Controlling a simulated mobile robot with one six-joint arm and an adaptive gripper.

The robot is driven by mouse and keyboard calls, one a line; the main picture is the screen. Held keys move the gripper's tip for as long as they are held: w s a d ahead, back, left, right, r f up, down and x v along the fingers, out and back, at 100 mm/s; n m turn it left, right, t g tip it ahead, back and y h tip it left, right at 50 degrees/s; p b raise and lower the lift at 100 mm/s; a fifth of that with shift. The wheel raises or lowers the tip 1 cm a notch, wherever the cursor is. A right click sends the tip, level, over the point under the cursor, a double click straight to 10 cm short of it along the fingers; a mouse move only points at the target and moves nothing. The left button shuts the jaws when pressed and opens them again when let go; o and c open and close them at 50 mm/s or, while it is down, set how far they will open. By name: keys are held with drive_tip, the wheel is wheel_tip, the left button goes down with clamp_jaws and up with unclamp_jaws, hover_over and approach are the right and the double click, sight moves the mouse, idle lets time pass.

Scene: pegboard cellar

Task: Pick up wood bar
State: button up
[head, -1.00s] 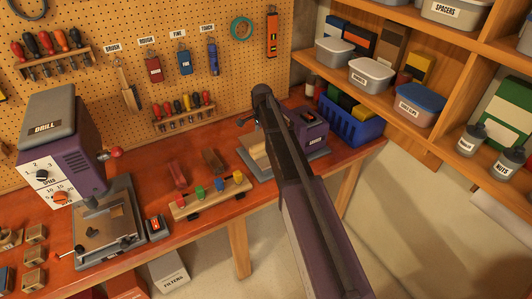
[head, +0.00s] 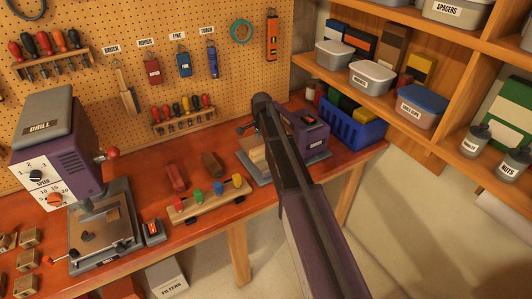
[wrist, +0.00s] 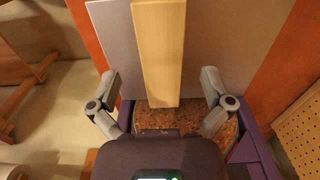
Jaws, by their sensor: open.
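The wood bar (wrist: 158,50) is a pale, square-edged length of wood. In the wrist view it runs from the top edge down to the middle, over a grey plate (wrist: 114,38) and a brown speckled surface (wrist: 180,118). My gripper (wrist: 160,84) is open, with one finger on each side of the bar's near end and a gap on both sides. I cannot tell its height above the bar. In the head view a pale piece of the bar (head: 257,153) shows beside my arm, which hides the rest and most of the gripper.
The bar's purple-and-grey machine (head: 308,135) stands at the bench's right end, next to a blue crate (head: 350,125). A wooden rack with coloured pegs (head: 207,201) and a drill press (head: 60,155) stand to the left. Shelves with tubs (head: 372,77) are at right.

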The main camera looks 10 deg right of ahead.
drive_tip(key=shift+f+b, duration=2.25)
drive_tip(key=shift+f, duration=0.25)
drive_tip(key=c, duration=1.3)
drive_tip(key=shift+r, duration=0.2)
wheel_tip(320, 180, up, 4)
drive_tip(key=p, duration=0.4)
drive_tip(key=shift+f, duration=0.25)
drive_tip(key=s, duration=1)
drive_tip(key=s+r+p, duration=0.1)
drive_tip(key=s, duration=0.5)
drive_tip(key=shift+r, duration=0.1)
drive_tip(key=shift+w, duration=0.1)
wheel_tip(320, 180, up, 2)
drive_tip(key=p, duration=0.2)
hover_over(262, 149)
drive_tip(key=a, duration=0.1)
drive_tip(key=shift+r, duration=0.1)
